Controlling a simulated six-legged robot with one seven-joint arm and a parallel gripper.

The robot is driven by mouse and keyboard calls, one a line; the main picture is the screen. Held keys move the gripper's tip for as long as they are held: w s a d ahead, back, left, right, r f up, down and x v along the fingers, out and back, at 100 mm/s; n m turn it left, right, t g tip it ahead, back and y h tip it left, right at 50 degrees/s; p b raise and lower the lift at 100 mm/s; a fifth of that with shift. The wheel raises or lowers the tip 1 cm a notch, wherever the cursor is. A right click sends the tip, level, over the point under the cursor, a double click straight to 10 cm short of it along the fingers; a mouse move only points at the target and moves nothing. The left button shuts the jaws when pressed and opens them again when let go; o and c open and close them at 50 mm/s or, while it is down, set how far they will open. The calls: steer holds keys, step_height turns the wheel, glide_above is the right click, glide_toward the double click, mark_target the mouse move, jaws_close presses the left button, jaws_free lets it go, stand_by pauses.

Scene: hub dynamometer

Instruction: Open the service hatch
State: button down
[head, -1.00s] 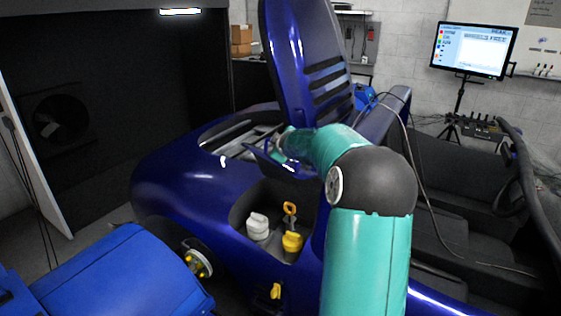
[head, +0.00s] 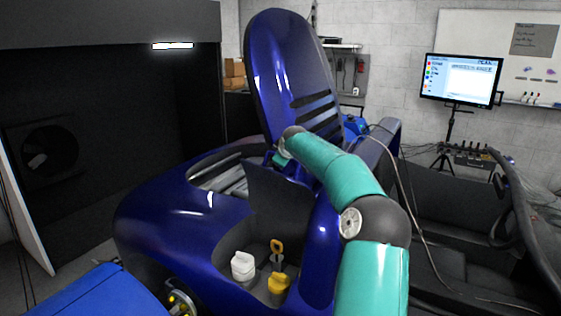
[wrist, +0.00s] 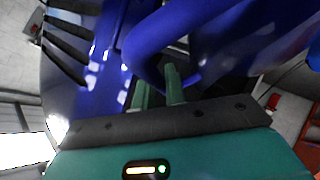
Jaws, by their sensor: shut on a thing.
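The service hatch (head: 272,203) is a blue panel with a dark inner face, standing raised and steeply tilted above an open compartment (head: 262,246) in the blue car's side. My gripper (head: 281,158) is at the hatch's upper edge in the head view, its fingers mostly hidden there. In the wrist view, the two green fingers of my gripper (wrist: 158,80) are shut on part of the hatch (wrist: 185,32), a curved blue piece that passes close by them. The exact grip spot is partly hidden.
A white bottle (head: 243,267) and a yellow-handled container (head: 278,285) stand in the compartment. A tall blue slotted cover (head: 285,80) stands raised behind my gripper. A monitor (head: 460,80) stands at the right, and a cable (head: 408,185) hangs beside my arm.

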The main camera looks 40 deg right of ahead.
steer(key=shift+w+d, duration=0.15)
steer(key=shift+d, duration=0.05)
stand_by(0.4)
steer(key=c, duration=1.6)
jaws_free()
steer(key=shift+a, duration=0.1)
steer(key=shift+o, duration=0.7)
steer(key=shift+r, duration=0.1)
steer(key=v, duration=1.3)
steer(key=shift+s+r, duration=0.15)
steer(key=shift+s, duration=0.15)
steer(key=shift+a, duration=0.15)
